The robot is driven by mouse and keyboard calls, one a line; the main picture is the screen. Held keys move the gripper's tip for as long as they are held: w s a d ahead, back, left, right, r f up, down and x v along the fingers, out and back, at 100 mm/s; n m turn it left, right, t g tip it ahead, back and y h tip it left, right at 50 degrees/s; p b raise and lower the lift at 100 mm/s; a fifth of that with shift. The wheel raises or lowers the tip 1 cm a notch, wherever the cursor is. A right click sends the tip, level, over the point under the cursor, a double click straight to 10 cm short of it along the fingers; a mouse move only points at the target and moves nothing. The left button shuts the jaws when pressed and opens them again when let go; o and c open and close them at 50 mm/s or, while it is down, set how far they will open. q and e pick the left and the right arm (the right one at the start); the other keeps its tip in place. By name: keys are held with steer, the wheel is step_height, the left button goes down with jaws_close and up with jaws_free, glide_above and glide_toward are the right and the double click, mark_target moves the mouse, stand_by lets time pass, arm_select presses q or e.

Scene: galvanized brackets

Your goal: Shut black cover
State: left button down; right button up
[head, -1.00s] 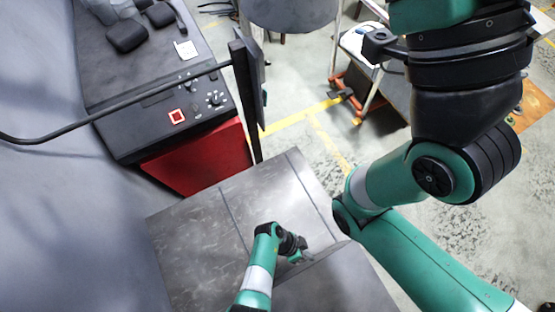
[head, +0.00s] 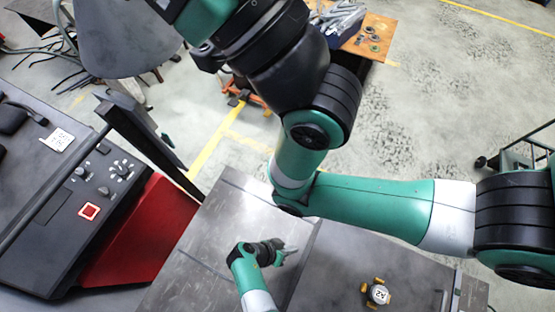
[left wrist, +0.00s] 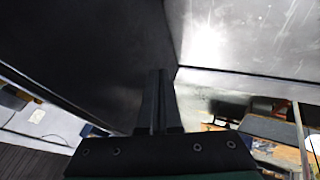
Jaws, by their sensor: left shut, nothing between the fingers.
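My left gripper (head: 287,250) shows small in the head view, low over the grey metal surface (head: 225,215) beside a dark seam. In the left wrist view its fingers (left wrist: 157,100) are together with nothing between them. A large dark panel (left wrist: 90,50), probably the black cover, fills much of that view beside and behind the fingers; I cannot tell whether they touch it. In the head view a black upright piece (head: 140,130) stands behind the metal surface; I cannot tell whether it is the same part. My right gripper is not clearly visible.
A black control panel with knobs (head: 88,190) on a red cabinet (head: 140,235) is at the left. My large arm crosses the middle. Open floor (head: 440,100) lies beyond.

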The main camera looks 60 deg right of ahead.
arm_select(q)
steer(key=p+v, duration=0.6)
steer(key=v, duration=0.4)
steer(key=shift+w, duration=0.5)
